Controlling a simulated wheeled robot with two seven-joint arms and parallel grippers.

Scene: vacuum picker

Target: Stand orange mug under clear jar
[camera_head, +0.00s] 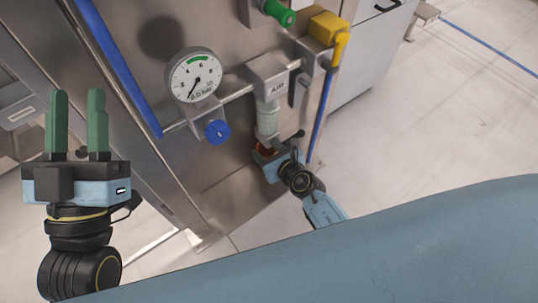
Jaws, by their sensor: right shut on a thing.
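The clear jar (267,121) hangs under the grey block marked AIR, on the pipe along the metal panel. The orange mug (265,149) shows only as a small dark orange patch just below the jar, mostly hidden by my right gripper. My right gripper (267,147) is shut on the orange mug at the panel. I cannot tell whether the mug's rim touches the jar or what its base rests on. My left gripper (77,120) is at the far left, its green fingers apart and empty, away from the mug and jar.
A round pressure gauge (194,76) and a blue knob (217,131) sit left of the jar. A green-tipped valve (279,13) is above it, and a yellow valve (328,29) with a blue hose (321,115) is to the right. Open floor lies at the right.

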